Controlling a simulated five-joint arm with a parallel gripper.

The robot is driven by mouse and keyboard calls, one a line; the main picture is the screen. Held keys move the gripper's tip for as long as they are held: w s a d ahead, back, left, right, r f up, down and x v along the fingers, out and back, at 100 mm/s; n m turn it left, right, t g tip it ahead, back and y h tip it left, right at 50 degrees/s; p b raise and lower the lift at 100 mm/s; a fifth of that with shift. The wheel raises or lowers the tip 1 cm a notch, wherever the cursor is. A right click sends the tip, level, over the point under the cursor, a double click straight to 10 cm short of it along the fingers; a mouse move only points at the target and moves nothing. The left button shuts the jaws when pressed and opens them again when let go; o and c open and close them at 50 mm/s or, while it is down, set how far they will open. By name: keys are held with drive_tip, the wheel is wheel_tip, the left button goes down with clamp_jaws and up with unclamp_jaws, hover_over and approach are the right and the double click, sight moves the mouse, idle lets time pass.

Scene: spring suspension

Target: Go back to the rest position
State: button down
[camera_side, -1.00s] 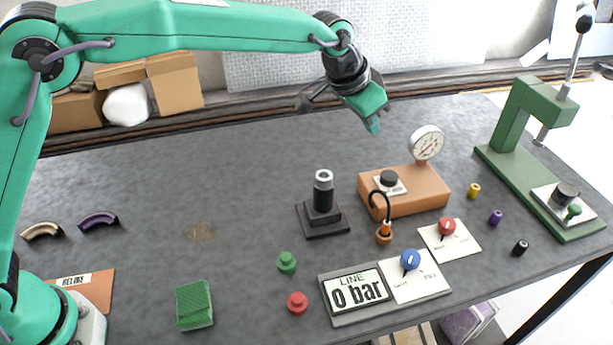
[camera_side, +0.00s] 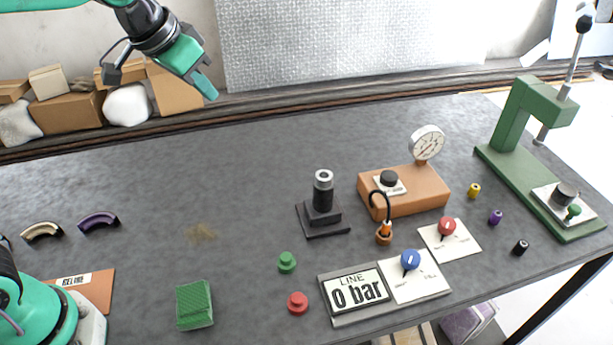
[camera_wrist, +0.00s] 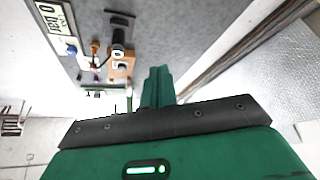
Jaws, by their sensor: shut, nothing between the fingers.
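My gripper (camera_side: 206,88) is at the upper left in the side view, raised above the back of the table and apart from everything on it. Its green fingers are shut and empty. The wrist view shows the shut green fingers (camera_wrist: 157,86) in the middle, with the table tilted beyond them. My green arm link runs out of the side view at the top left, and my green base stands at the lower left.
The grey table (camera_side: 220,160) is clear below my gripper. A black cylinder stand (camera_side: 323,205), an orange gauge box (camera_side: 405,195) and a green press (camera_side: 515,165) stand to the right. A green block (camera_side: 194,305) lies in front. Boxes (camera_side: 70,110) sit behind the table.

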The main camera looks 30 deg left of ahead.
drive_tip(key=s+a+f+n, duration=0.1)
drive_tip(key=s+a+f, duration=0.1)
drive_tip(key=s, duration=0.3)
drive_tip(key=s+a+f+n, duration=0.1)
drive_tip(key=s+a+f, duration=0.1)
drive_tip(key=s+a, duration=0.2)
drive_tip(key=s+a+f+y, duration=0.1)
drive_tip(key=s+a+f, duration=0.1)
drive_tip(key=s, duration=0.6)
drive_tip(key=shift+a+n, duration=0.4)
drive_tip(key=shift+a, duration=0.1)
